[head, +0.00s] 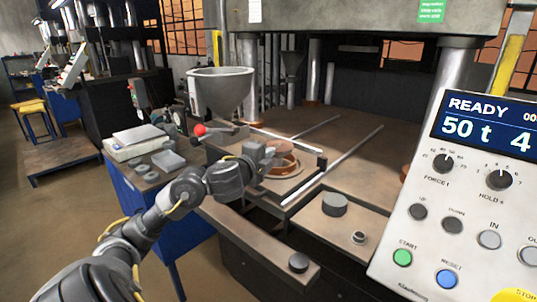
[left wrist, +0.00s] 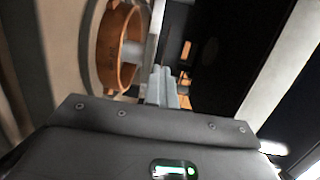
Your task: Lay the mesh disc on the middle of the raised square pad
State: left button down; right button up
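My left gripper (head: 264,155) is over the press table at the copper ring mould (head: 283,170). In the left wrist view its fingers (left wrist: 168,88) are close together, and a thin pale strip, seemingly the mesh disc edge-on (left wrist: 155,38), runs forward from them. The disc appears level, just above and apart from the mould, which also shows in the left wrist view (left wrist: 103,50) with a grey core inside. A dark grey square slab (head: 168,160) on the blue cart looks like the raised square pad; nothing is visible on it. My right gripper is out of view.
A grey hopper (head: 220,90) and a red-knobbed lever (head: 199,130) stand behind my left arm. A pale scale (head: 135,142) sits on the cart. Rails (head: 325,170) flank the mould. The control panel (head: 465,200) fills the right side. A dark cylinder (head: 335,204) stands in front.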

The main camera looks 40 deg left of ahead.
pick_arm(q)
jog(key=shift+f, duration=0.3)
dwell(1.1)
jog(key=c, duration=2.1)
grip_release()
jog(key=shift+c, duration=0.2)
jog(key=shift+o, duration=1.3)
jog(key=shift+d+f, duration=0.1)
jog(key=shift+f+b, duration=0.15)
jog(key=shift+b, duration=0.15)
jog(key=shift+s+r, duration=0.1)
jog(key=shift+r, duration=0.2)
jog(key=shift+s, duration=0.2)
jog(key=shift+s+d+r+p, duration=0.1)
jog(key=shift+s+p, duration=0.3)
jog(key=shift+s, duration=0.05)
jog(key=shift+p+v, duration=0.3)
jog(key=shift+v, duration=0.7)
